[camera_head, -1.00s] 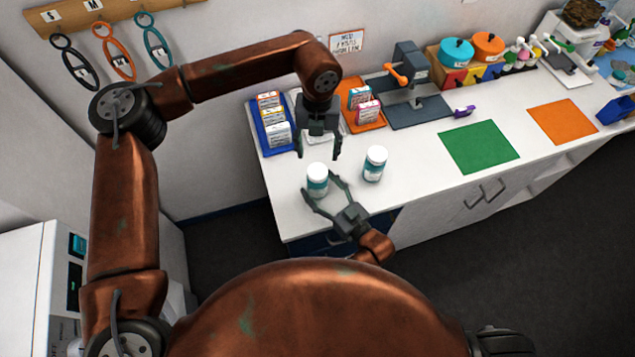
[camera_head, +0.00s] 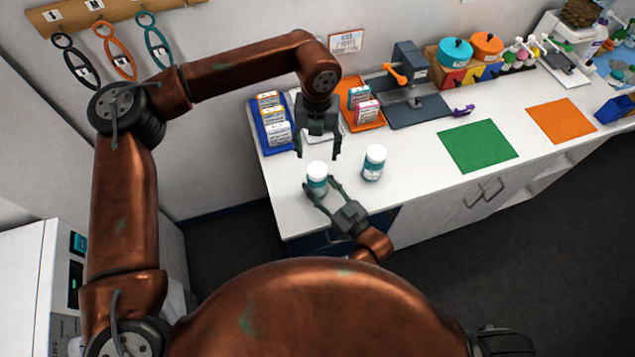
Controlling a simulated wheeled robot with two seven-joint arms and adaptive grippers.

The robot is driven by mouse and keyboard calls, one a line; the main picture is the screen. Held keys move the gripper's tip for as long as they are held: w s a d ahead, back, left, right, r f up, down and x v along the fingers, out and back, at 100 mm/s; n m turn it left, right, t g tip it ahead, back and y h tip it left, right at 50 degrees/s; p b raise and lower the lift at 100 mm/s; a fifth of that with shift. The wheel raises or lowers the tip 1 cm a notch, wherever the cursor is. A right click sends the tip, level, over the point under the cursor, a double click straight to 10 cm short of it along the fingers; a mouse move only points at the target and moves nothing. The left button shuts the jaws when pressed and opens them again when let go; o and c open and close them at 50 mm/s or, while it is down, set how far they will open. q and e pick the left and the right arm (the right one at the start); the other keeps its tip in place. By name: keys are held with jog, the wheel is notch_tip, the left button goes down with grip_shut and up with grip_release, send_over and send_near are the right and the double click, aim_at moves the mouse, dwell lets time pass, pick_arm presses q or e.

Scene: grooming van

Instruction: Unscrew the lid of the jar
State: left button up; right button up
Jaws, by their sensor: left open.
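A small white jar with a teal label and white lid (camera_head: 317,169) stands upright near the counter's left front. My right gripper (camera_head: 320,187) reaches in from the front, its two fingers on either side of the jar and closed against it. My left gripper (camera_head: 318,155) points down with fingers apart, just behind and above the jar's lid; it is open and holds nothing. A second similar jar (camera_head: 374,164) stands upright to the right, apart from both grippers.
A blue tray (camera_head: 262,138) and an orange tray (camera_head: 375,125) with small boxes lie behind. A grey stand with an orange handle (camera_head: 396,73), a green mat (camera_head: 478,146) and an orange mat (camera_head: 562,121) are further right. The white counter (camera_head: 415,175) is clear right of the second jar.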

aim_at(317, 169)
jog(key=shift+f, duration=0.1)
grip_shut()
pick_arm(q)
jog(key=m, duration=2.4)
jog(key=shift+m, duration=0.4)
jog(key=m, duration=1.5)
pick_arm(e)
jog(key=shift+f, duration=0.1)
pick_arm(q)
jog(key=shift+f+m, duration=0.25)
jog(key=shift+m, duration=0.05)
notch_tip(317, 169, down, 8)
jog(key=shift+r, duration=0.25)
